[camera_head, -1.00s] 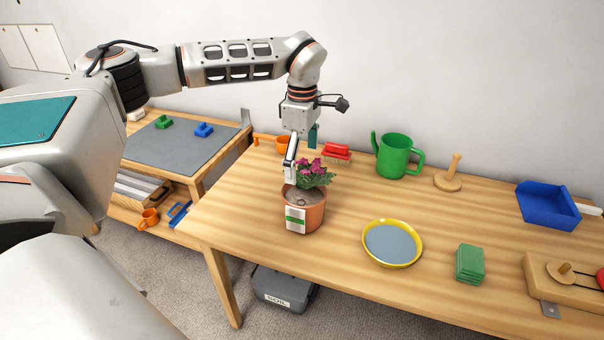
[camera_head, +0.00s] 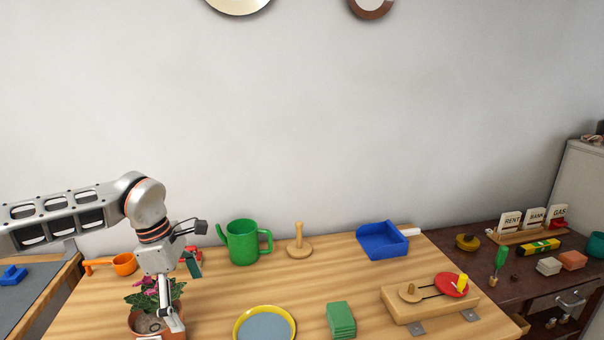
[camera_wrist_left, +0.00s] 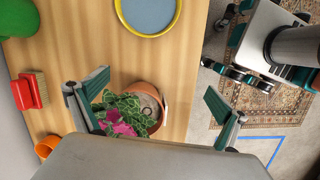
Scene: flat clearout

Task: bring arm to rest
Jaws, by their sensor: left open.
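My left arm comes in from the left in the head view, with its left gripper (camera_head: 182,292) pointing down at a potted plant. The gripper is open. The plant has pink flowers (camera_head: 150,289), green leaves and a terracotta pot (camera_head: 140,328), cut by the bottom edge of the head view. In the left wrist view the open gripper (camera_wrist_left: 156,96) has one finger on each side of the plant's pot (camera_wrist_left: 143,92). The leaves lie close to the left finger; whether they touch I cannot tell. My right gripper is not in view.
On the wooden table stand a green watering can (camera_head: 243,243), a wooden peg stand (camera_head: 299,247), a blue dustpan (camera_head: 382,240), a yellow-rimmed dish (camera_head: 237,322), green blocks (camera_head: 341,320) and a wooden pulley board (camera_head: 425,302). A red brush (camera_wrist_left: 31,90) and orange cup (camera_head: 124,264) lie near the gripper.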

